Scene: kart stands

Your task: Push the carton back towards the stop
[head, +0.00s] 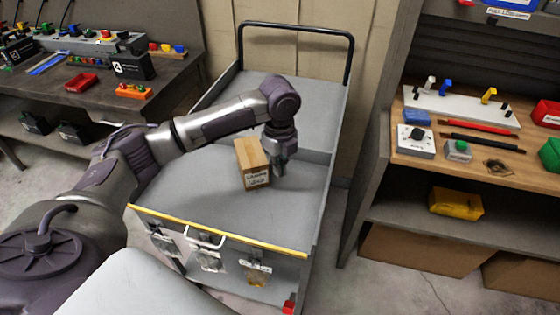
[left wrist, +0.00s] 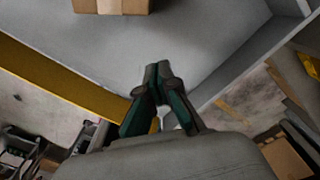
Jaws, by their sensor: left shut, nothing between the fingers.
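A small brown carton (head: 250,160) with a paper label on its near side stands on the grey deck of the cart (head: 210,190). A raised grey ledge (head: 315,148), perhaps the stop, crosses the deck behind it. My left gripper (head: 279,172) points down just right of the carton, over the deck; whether they touch I cannot tell. In the left wrist view the carton (left wrist: 112,5) shows at the top edge, apart from the shut, empty fingertips (left wrist: 158,68). My right gripper is out of view.
The cart has a yellow front edge (head: 220,232) and a black push handle (head: 297,29) at the back. A tool bench stands at the left, and a shelf unit with a wooden top (head: 410,153) at the right. The deck's front right is clear.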

